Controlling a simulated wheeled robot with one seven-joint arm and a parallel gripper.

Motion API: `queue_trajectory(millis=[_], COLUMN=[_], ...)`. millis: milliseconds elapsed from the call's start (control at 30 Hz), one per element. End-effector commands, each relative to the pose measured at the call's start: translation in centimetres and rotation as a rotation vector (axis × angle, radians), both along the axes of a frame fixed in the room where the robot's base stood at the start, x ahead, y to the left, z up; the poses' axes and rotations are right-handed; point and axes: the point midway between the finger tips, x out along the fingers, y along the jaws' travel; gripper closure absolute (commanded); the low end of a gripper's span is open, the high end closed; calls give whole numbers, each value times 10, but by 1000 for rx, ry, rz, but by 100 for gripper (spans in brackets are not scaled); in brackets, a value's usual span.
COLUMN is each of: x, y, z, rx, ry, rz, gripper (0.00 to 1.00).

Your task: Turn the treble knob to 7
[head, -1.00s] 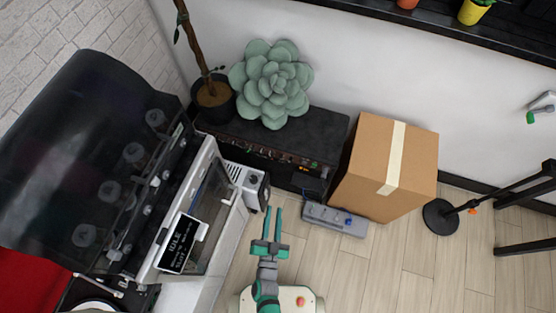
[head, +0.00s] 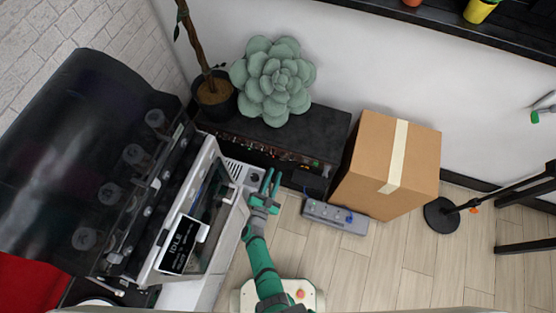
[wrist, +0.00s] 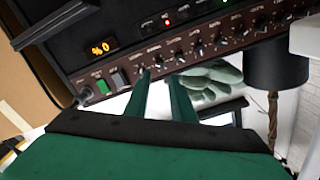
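A dark amplifier (head: 325,125) stands against the wall, with a row of small knobs and lights along its front. In the wrist view its brown control panel (wrist: 235,38) shows several dark knobs with white marks. The labels are too small to read, so I cannot tell which knob is treble or where it points. My gripper (head: 270,174) is in front of the panel, pointing toward it. In the wrist view my gripper (wrist: 163,76) has two green fingers apart with nothing between them. The fingertips appear just short of the knob row; contact cannot be told.
A large succulent (head: 272,80) and a potted trunk (head: 214,95) stand on or beside the amplifier. A machine with an IDLE screen (head: 178,244) borders the left. Open floor lies right of my arm.

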Motion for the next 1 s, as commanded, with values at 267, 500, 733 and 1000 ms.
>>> queue_trajectory(millis=[267, 500, 733, 1000], x=[49, 72, 77, 77], y=[-12, -17, -19, -20], z=[1, 1, 0, 0], rx=[0, -1, -1, 0], ry=[-1, -1, 1, 0], rz=[6, 11, 13, 9], gripper=[77, 77, 77, 100])
